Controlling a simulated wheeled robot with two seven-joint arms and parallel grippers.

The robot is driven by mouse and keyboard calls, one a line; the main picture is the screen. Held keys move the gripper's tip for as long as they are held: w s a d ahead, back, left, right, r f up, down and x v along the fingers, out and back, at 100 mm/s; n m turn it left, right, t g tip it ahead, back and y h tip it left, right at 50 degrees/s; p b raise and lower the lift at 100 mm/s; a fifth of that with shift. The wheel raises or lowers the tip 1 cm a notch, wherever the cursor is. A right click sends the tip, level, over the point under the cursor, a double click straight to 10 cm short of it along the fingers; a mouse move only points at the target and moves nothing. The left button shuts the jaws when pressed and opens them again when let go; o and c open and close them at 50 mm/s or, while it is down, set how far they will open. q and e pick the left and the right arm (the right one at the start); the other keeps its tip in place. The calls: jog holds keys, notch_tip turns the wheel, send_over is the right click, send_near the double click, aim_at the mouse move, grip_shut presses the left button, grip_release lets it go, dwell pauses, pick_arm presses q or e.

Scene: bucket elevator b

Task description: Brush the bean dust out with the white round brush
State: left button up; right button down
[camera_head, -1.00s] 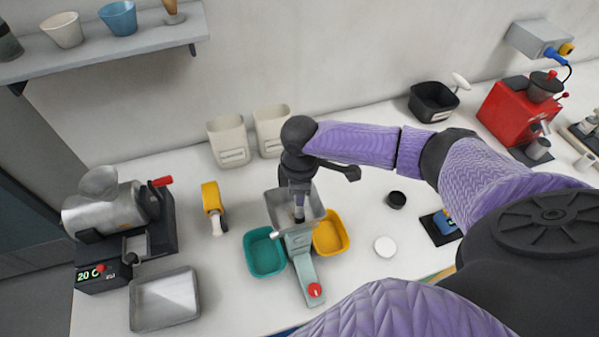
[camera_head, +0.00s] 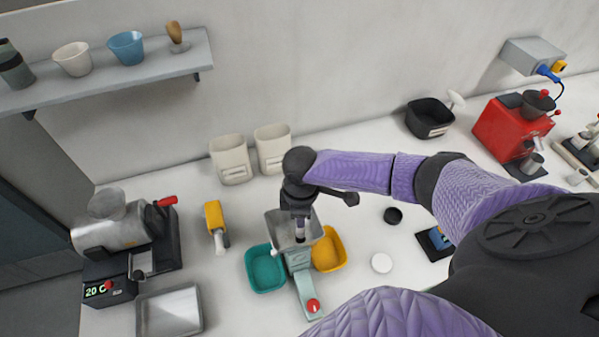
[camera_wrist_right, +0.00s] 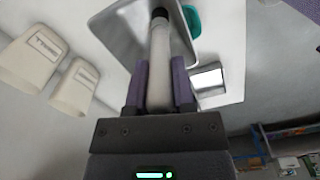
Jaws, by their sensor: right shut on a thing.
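My right gripper (camera_head: 300,218) points down over the grey metal hopper (camera_head: 279,227) of the pale green bucket elevator (camera_head: 305,283). It is shut on the white round brush, whose pale handle (camera_wrist_right: 161,60) lies between the purple fingers in the right wrist view. The brush's dark tip (camera_wrist_right: 160,13) reaches into the hopper; whether it touches the floor is unclear. Bean dust cannot be made out. A teal bin (camera_head: 264,270) stands left of the elevator and a yellow bin (camera_head: 330,250) right of it. My left gripper is not in view.
A yellow tool with a pale end (camera_head: 213,220) lies left of the hopper. A roaster (camera_head: 115,235) and a metal tray (camera_head: 170,312) are farther left. Two cream containers (camera_head: 232,160) stand behind.

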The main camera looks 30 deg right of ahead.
jog(key=r, duration=0.1)
jog(key=r+p, duration=0.2)
jog(key=shift+w+d, duration=0.1)
jog(key=shift+w, duration=0.15)
notch_tip(320, 180, up, 2)
jog(key=shift+r+p, duration=0.1)
jog(key=shift+p, duration=1.15)
jog(key=shift+w+r, duration=0.1)
jog(key=shift+r, duration=0.35)
jog(key=shift+s+r, duration=0.25)
jog(key=shift+r, duration=0.35)
jog(key=shift+w+f, duration=0.1)
jog(key=shift+w, duration=0.1)
jog(key=shift+s, duration=0.1)
